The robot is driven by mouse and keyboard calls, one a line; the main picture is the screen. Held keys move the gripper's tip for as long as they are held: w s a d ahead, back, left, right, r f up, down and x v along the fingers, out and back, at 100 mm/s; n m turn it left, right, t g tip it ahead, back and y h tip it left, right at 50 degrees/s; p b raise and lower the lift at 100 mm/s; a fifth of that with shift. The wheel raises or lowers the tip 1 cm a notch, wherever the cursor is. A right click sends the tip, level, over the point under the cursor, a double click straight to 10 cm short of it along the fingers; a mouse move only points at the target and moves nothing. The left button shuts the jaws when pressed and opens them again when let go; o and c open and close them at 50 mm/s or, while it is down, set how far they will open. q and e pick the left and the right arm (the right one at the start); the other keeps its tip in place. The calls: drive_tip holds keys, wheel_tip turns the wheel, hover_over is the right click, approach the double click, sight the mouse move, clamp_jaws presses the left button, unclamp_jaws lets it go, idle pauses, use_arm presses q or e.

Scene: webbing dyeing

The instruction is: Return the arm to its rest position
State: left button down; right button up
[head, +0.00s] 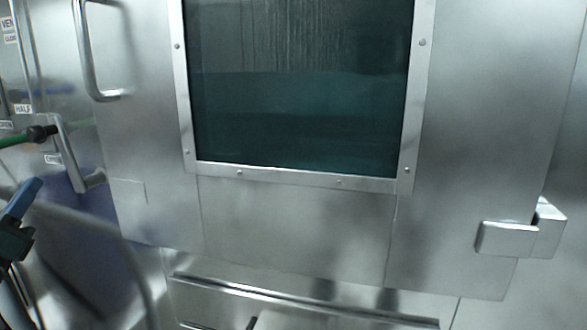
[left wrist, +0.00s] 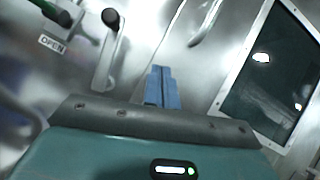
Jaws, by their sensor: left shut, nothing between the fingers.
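My left gripper (head: 24,200) shows at the left edge of the head view, with blue fingers pointing up and to the right. In the left wrist view its blue fingers (left wrist: 162,88) are together, shut with nothing between them. It is in front of the steel panel, apart from the door as far as I can tell. My right gripper is in neither view.
A green lever with a black knob (head: 40,133) and a second handle (head: 73,155) are near my left gripper. A steel rail (head: 290,298) runs below.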

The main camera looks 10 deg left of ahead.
use_arm(q)
drive_tip(key=d+f+n+g+p, duration=0.15)
drive_tip(key=d+f+n, duration=0.3)
drive_tip(key=f, duration=0.45)
drive_tip(key=d+f+n+g, duration=0.35)
drive_tip(key=f+n, duration=0.25)
drive_tip(key=f, duration=0.2)
drive_tip(key=d+f+n+g+p, duration=0.1)
drive_tip(key=d+f+n+g, duration=0.1)
drive_tip(key=d+f+n, duration=0.5)
drive_tip(key=s+d+f+n+g+h+p, duration=0.1)
drive_tip(key=s+d+f+n+g+h, duration=0.1)
drive_tip(key=s+d+f+n, duration=0.3)
drive_tip(key=s+d+f+n+g+h+p, duration=0.1)
drive_tip(key=s+d+f+n+g+h, duration=0.2)
drive_tip(key=d+f, duration=0.8)
drive_tip(key=s+d+n+g, duration=0.1)
drive_tip(key=s+d+n, duration=0.1)
drive_tip(key=s+d, duration=0.1)
drive_tip(key=shift+s+d+f+g+h, duration=0.25)
drive_tip(key=shift+s+d+g+h, duration=0.05)
drive_tip(key=shift+d, duration=0.5)
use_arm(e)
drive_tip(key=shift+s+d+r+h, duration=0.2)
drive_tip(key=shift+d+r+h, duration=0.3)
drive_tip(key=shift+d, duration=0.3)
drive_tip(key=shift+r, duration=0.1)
